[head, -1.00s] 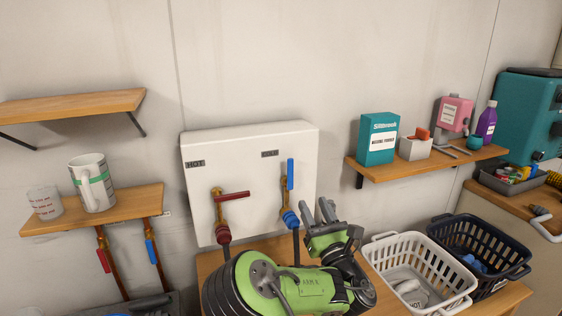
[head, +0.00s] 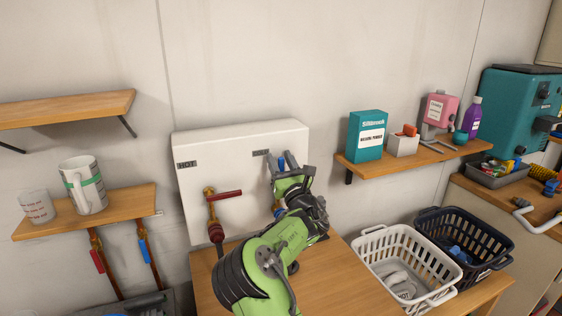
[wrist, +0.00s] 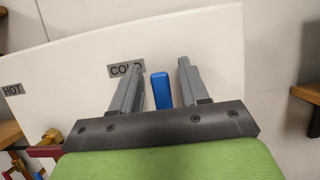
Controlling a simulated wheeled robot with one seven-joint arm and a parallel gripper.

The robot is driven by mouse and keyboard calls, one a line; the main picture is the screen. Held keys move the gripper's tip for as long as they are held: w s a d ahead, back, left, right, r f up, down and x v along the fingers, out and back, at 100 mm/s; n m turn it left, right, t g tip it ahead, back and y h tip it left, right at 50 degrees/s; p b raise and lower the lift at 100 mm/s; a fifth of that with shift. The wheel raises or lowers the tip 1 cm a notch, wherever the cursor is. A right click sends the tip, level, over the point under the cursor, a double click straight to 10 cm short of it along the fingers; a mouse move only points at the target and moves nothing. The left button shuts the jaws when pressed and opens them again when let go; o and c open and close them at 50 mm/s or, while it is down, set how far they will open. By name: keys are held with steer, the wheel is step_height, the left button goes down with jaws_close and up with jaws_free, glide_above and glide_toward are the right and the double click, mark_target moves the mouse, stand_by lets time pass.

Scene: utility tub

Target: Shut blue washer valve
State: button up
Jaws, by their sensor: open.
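The white valve box (head: 240,139) on the wall carries HOT and COLD labels. The blue washer valve handle (head: 281,163) stands upright under the COLD label, mostly hidden behind my gripper in the head view. In the wrist view the blue handle (wrist: 161,90) shows between the two grey fingers, with gaps on both sides. My gripper (head: 289,170) is open, with its fingers on either side of the handle; it also shows in the wrist view (wrist: 160,88). The red hot valve handle (head: 225,195) lies sideways on its brass valve, to the left.
A shelf (head: 420,152) with a teal box (head: 368,135) is right of the valve box. A white basket (head: 408,263) and a dark basket (head: 464,240) stand at right. A left shelf (head: 130,199) holds a mug (head: 84,185). Pipes with red and blue levers hang below it.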

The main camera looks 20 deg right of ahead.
jaws_close()
steer(key=shift+d+m, duration=0.15)
steer(key=shift+m, duration=0.15)
steer(key=d+m+h, duration=0.1)
steer(key=m+h, duration=0.1)
steer(key=m, duration=0.1)
steer(key=d+f+m+g+h+b, duration=0.1)
steer(key=d+m+h, duration=0.1)
steer(key=m, duration=0.2)
steer(key=d+f+m+h+b, duration=0.1)
steer(key=m, duration=0.3)
steer(key=shift+d+g+h, duration=0.35)
steer(key=shift+g+h, duration=0.05)
steer(key=m, duration=0.2)
steer(key=d+f+m+g+h, duration=0.1)
steer(key=shift+d+f+m+b, duration=0.1)
steer(key=shift+f+m+b, duration=0.1)
steer(key=shift+m+b, duration=0.2)
steer(key=m, duration=0.1)
steer(key=f+m+g, duration=0.1)
steer(key=m, duration=0.1)
steer(key=shift+d+f, duration=0.25)
steer(key=shift+d, duration=0.15)
steer(key=shift+d+f+m+g+b, duration=0.2)
steer(key=shift+f+m+g+b, duration=0.75)
steer(key=shift+m, duration=1.15)
steer(key=shift+f, duration=0.5)
jaws_free()
